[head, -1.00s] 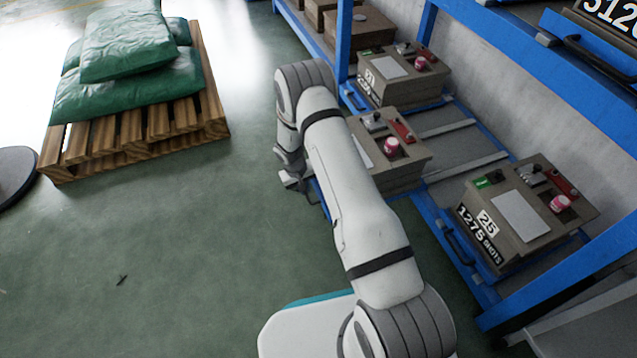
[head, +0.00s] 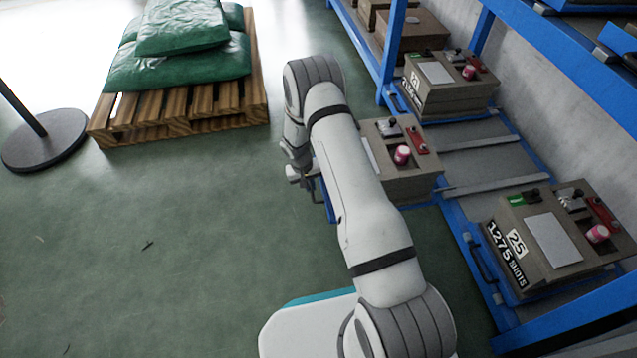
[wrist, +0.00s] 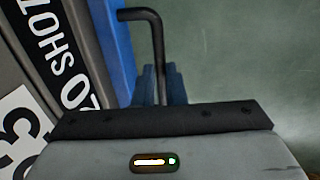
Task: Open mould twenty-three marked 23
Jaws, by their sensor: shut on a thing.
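A brown mould (head: 420,183) with a pink-capped part, a grey clamp and a red part on top stands on a blue drawer, partly hidden behind my arm in the head view. It sits further out than its neighbours, with bare rails behind it. In the wrist view its front label (wrist: 18,130) shows part of a 3; the rest is cut off. My gripper (wrist: 162,88) is shut on the dark bar handle (wrist: 158,45) at the blue drawer front (wrist: 112,45). In the head view my gripper (head: 297,172) is small, left of the drawer.
A mould marked 25 (head: 552,240) stands to the right on the blue rack (head: 560,318). Another mould (head: 450,98), its number unclear, stands behind. A wooden pallet (head: 190,125) with green sacks (head: 185,60) and a round post base (head: 45,140) stand left.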

